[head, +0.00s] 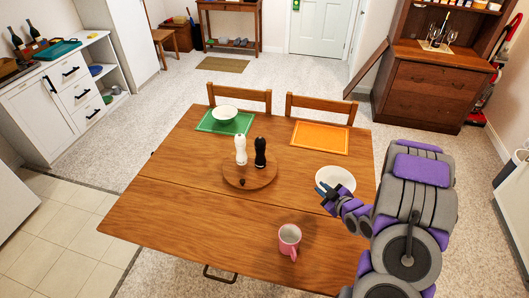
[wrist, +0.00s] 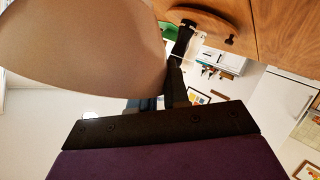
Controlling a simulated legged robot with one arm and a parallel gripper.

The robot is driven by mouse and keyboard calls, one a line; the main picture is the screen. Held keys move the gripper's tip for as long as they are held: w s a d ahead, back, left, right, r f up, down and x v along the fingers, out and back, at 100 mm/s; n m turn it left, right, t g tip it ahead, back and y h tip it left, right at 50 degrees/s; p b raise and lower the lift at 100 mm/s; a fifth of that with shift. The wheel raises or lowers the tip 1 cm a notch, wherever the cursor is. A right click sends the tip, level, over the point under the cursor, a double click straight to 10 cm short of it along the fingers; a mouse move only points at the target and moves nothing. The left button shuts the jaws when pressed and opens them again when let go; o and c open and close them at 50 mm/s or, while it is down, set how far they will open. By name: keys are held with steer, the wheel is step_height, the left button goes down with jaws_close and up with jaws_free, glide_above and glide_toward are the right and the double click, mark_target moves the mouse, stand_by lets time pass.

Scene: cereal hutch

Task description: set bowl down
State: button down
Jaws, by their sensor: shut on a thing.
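A white bowl (head: 336,177) is at the right side of the wooden table, in the grasp of my gripper (head: 323,191). The gripper is shut on its near-left rim. In the wrist view the bowl (wrist: 85,40) fills the upper left, close to my gripper (wrist: 172,92), and hides part of the fingers. Whether the bowl touches the table (head: 190,205) cannot be told. An orange placemat (head: 320,138) lies bare at the far right of the table. A second white bowl (head: 225,114) sits on a green placemat (head: 215,126) at the far left.
A white mill (head: 240,150) and a black mill (head: 260,152) stand on a round wooden board (head: 250,178) mid-table. A pink mug (head: 289,238) stands near the front edge. Two chairs (head: 240,96) are at the far side. The table's left part is clear.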

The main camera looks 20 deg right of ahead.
mark_target(327, 182)
steer(key=s+f, duration=0.6)
steer(key=s, duration=0.1)
steer(key=w+d+b, duration=0.1)
steer(key=w+d, duration=0.1)
steer(key=w, duration=0.3)
steer(key=w+d+f, duration=0.1)
steer(key=w+d, duration=0.1)
steer(key=w, duration=0.2)
steer(key=w+d+b, duration=0.1)
steer(key=w+d, duration=0.2)
steer(key=w, duration=0.2)
steer(key=shift+w+d+f+b, duration=0.1)
steer(key=shift+w+f+b, duration=0.2)
steer(key=shift+w+f, duration=0.1)
steer(key=shift+f+b, duration=0.7)
steer(key=shift+f, duration=1.05)
steer(key=c, duration=1.1)
jaws_free()
